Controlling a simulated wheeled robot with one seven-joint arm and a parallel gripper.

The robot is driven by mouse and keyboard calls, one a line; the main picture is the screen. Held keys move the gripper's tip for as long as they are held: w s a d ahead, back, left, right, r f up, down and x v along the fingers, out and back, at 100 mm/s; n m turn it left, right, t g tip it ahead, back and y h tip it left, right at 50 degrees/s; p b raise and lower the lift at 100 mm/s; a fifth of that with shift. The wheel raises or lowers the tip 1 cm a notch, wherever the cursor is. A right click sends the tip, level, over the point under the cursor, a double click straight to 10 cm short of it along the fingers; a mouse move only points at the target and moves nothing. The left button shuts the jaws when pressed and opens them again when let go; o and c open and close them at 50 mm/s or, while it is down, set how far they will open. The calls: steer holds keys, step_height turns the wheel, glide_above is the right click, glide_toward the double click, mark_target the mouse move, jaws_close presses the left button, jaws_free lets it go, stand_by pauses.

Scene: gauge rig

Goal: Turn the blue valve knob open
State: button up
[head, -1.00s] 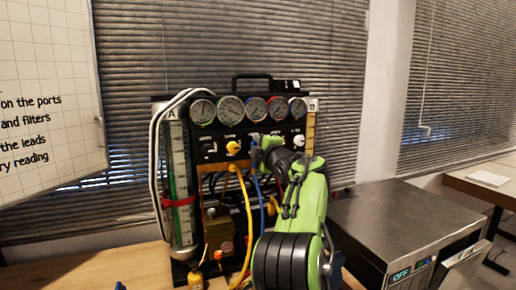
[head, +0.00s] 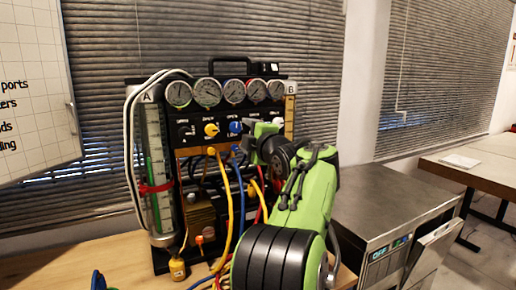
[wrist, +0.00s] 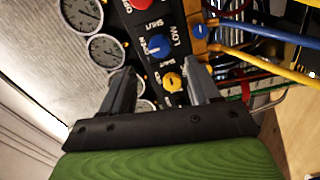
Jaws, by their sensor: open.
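The blue valve knob (head: 235,127) sits on the black front panel of the gauge rig, right of a yellow knob (head: 211,130), with OPEN marked above it. My gripper (head: 254,137) is in front of the panel, just right of the blue knob in the head view. In the wrist view, my open gripper (wrist: 159,72) points at the panel with nothing held. There the blue knob (wrist: 158,46) shows beyond the fingertips, with OPEN, SHUT and LOW printed around it. The yellow knob (wrist: 172,81) shows between the fingers. No finger visibly touches the blue knob.
Several gauges (head: 207,92) line the panel above the knobs. A red knob (wrist: 137,5) is beside the blue one. Yellow (head: 224,200) and blue hoses hang below. A metal box (head: 385,205) stands to the right, a striped column (head: 158,170) left.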

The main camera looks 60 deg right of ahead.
steer(key=v, duration=0.7)
steer(key=shift+b, duration=0.3)
steer(key=shift+s+a, duration=0.1)
steer(key=shift+a, duration=0.05)
